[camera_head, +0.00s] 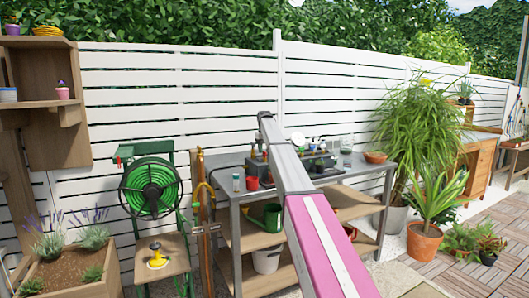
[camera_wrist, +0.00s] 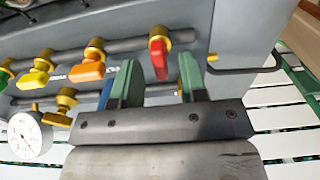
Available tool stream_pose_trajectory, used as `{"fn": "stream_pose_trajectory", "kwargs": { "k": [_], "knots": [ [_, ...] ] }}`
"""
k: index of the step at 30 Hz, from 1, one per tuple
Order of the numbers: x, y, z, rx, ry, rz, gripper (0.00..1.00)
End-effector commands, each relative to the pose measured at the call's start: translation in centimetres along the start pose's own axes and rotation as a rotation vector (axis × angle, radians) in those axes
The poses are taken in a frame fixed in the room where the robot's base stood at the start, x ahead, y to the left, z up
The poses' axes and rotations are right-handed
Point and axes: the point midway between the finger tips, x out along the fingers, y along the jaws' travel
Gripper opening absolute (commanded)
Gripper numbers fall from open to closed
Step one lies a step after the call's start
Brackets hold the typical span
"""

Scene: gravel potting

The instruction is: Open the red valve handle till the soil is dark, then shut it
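In the wrist view, the red valve handle (camera_wrist: 159,60) hangs from a brass valve on the upper grey pipe. My gripper (camera_wrist: 160,72) has two green fingers spread apart, and the red handle shows in the gap between their tips. I cannot tell whether either finger touches it. In the head view, brown soil (camera_head: 67,268) fills a wooden planter (camera_head: 113,268) at the lower left, with lavender and small plants in it. I cannot tell whether this is the task's soil. My gripper's fingers are not visible in the head view.
Orange (camera_wrist: 88,71) and yellow (camera_wrist: 34,80) handles sit left of the red one. A blue handle is partly hidden behind the left finger. A black bracket (camera_wrist: 245,70) juts out at right.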

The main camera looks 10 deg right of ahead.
Motion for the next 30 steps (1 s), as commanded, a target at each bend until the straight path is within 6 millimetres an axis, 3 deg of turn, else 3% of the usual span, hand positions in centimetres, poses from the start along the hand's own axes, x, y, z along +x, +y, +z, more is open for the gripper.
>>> {"fn": "stream_pose_trajectory", "kwargs": {
  "k": [16, 21, 30],
  "knots": [
    [-8.9, 0.0, -0.1, -0.001, 0.001, 0.0, 0.39],
    [-10.0, 0.0, -0.1, -0.001, 0.001, 0.0, 0.39],
    [-10.0, 0.0, 0.0, -0.001, 0.0, 0.0, 0.39]
  ]
}}
